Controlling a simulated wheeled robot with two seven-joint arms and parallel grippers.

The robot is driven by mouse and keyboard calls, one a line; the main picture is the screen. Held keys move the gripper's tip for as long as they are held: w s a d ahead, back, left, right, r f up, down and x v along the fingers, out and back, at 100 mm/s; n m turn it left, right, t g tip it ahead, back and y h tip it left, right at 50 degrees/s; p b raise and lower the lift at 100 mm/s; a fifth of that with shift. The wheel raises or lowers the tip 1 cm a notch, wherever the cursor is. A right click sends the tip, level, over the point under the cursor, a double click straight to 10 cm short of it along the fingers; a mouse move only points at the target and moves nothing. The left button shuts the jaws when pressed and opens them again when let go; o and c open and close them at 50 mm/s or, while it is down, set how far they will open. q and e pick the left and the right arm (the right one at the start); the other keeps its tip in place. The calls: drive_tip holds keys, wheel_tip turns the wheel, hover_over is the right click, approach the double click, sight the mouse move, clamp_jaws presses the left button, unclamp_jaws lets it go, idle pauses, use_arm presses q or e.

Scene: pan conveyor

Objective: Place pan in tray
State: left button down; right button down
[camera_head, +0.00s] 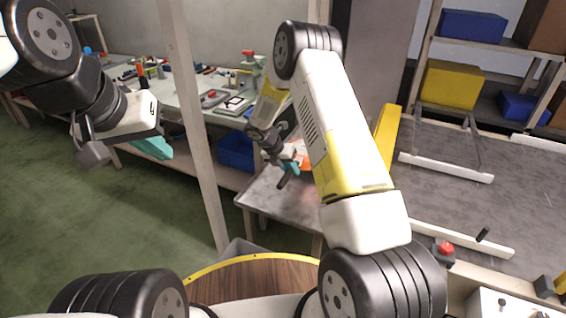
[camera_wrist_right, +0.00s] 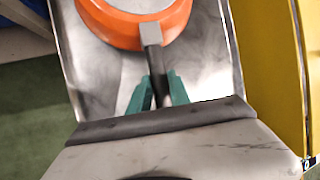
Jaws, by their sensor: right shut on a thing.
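The orange pan (camera_wrist_right: 125,38) shows at the top of the right wrist view, cut off by the frame edge. Its dark handle (camera_wrist_right: 153,62) points down toward my right gripper (camera_wrist_right: 158,88), whose teal fingers are shut on it. In the head view, my right gripper (camera_head: 291,164) is over the metal tray (camera_head: 262,212), and my forearm hides most of the pan (camera_head: 306,151). In the wrist view, the shiny tray (camera_wrist_right: 212,65) is behind the pan; I cannot tell whether they touch. My left gripper (camera_head: 152,147) hangs empty at left, its finger gap unclear.
A workbench with tools (camera_head: 205,95) stands behind. A post (camera_head: 192,120) rises between my two grippers. A yellow panel (camera_wrist_right: 265,60) is close at right. Shelves with a yellow box (camera_head: 450,85) and the grey conveyor surface (camera_head: 500,200) are at right.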

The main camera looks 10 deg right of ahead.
drive_tip(key=shift+w, duration=0.4)
wheel_tip(320, 180, down, 4)
drive_tip(key=shift+r, duration=0.25)
drive_tip(key=c, duration=1.2)
unclamp_jaws()
drive_tip(key=shift+s, duration=0.15)
drive_tip(key=shift+r, duration=0.1)
